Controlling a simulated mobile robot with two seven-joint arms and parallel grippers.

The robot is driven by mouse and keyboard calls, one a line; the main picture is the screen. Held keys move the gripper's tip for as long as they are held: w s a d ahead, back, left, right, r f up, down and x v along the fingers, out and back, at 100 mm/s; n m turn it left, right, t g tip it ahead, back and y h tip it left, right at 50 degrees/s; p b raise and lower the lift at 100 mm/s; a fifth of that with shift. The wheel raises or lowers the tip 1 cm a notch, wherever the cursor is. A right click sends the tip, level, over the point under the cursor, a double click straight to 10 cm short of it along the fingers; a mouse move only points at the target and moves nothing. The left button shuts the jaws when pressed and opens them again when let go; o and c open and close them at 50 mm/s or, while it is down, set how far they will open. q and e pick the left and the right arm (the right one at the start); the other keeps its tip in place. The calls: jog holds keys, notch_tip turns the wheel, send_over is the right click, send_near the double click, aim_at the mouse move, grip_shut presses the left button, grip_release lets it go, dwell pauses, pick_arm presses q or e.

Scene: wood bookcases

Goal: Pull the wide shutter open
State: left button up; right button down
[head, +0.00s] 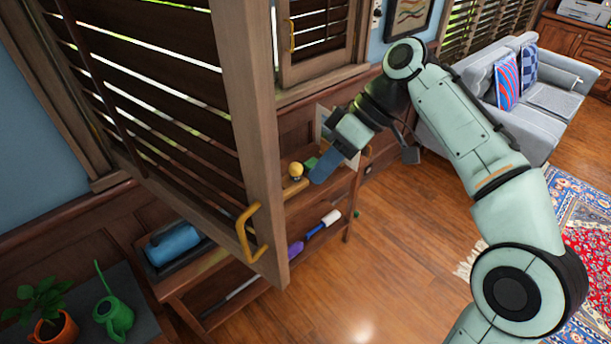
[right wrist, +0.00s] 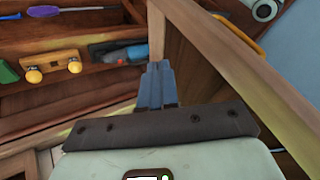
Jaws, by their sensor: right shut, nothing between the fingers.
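The wide shutter (head: 258,130) is a dark louvred wooden panel on the left of the head view. It stands swung out from the window wall, with a yellow handle (head: 247,235) low on its free edge. My right gripper (head: 322,168) is right of that edge, apart from the handle, its blue fingers together and empty. In the right wrist view the shut fingers (right wrist: 157,85) point past a wooden frame member (right wrist: 215,75), which looks like the shutter's edge; a yellow handle (right wrist: 240,32) shows on its far side. My left gripper is out of view.
A low wooden shelf (head: 185,290) under the window holds a blue tool (head: 172,243) and other small items. A smaller shutter (head: 318,42) is further back. A potted plant (head: 50,318) and green watering can (head: 113,312) stand lower left.

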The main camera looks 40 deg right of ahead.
aim_at(283, 215)
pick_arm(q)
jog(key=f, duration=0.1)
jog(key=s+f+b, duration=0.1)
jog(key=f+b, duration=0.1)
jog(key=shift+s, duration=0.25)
pick_arm(e)
jog(key=a+f, duration=0.4)
jog(key=a, duration=0.1)
jog(key=a+f, duration=0.2)
jog(key=a, duration=0.1)
jog(key=shift+w+a+f, duration=0.2)
jog(key=shift+a+f, duration=0.05)
jog(key=shift+f, duration=0.1)
